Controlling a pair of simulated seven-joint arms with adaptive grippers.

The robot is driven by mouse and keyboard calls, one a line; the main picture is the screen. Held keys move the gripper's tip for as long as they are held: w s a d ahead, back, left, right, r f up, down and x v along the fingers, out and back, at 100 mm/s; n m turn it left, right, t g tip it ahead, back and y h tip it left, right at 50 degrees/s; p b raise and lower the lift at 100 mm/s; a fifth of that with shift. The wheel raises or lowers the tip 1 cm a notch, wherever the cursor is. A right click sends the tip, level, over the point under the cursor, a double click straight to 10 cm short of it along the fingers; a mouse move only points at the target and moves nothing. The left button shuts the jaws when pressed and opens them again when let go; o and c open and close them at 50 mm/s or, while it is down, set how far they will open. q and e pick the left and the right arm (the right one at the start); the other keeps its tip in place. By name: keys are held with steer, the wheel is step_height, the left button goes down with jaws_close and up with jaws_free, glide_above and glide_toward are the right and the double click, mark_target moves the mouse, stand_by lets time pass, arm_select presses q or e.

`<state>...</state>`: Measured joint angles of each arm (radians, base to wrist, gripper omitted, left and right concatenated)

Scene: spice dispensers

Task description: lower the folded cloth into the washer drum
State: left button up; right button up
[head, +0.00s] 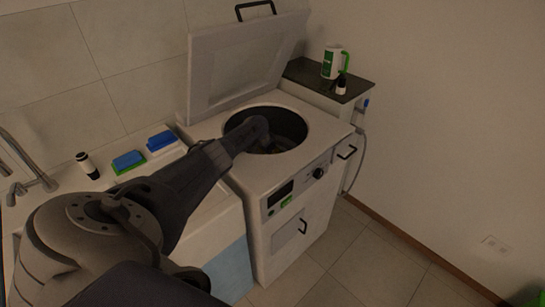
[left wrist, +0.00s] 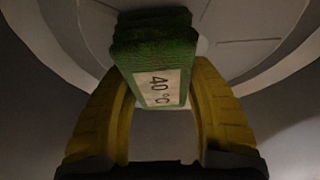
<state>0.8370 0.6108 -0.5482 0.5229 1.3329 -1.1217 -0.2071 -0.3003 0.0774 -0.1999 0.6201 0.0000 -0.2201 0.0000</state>
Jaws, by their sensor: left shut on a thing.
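The top-loading washer (head: 262,222) stands in the middle of the head view with its lid (head: 240,62) raised. Its round drum opening (head: 292,122) is dark inside. My left arm reaches from the lower left over the washer, and its end goes into the opening. The fingers are hidden there in the head view. In the left wrist view, my left gripper (left wrist: 160,70) has yellow fingers shut on a green folded cloth (left wrist: 155,50) with a white "40°C" label. The pale curved drum interior (left wrist: 250,45) lies beyond the cloth. I cannot tell whether the cloth touches it. My right gripper is not in view.
Left of the washer is a counter with a tap (head: 35,180), a dark bottle (head: 87,165) and two blue-topped sponges (head: 128,160) (head: 161,142). A dark-topped cabinet (head: 305,72) on the right holds a white-and-green jug (head: 331,63) and a small bottle (head: 341,86). The floor in front is clear.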

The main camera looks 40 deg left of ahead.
arm_select(q)
steer(key=o, duration=1.4)
steer(key=shift+v, duration=3.75)
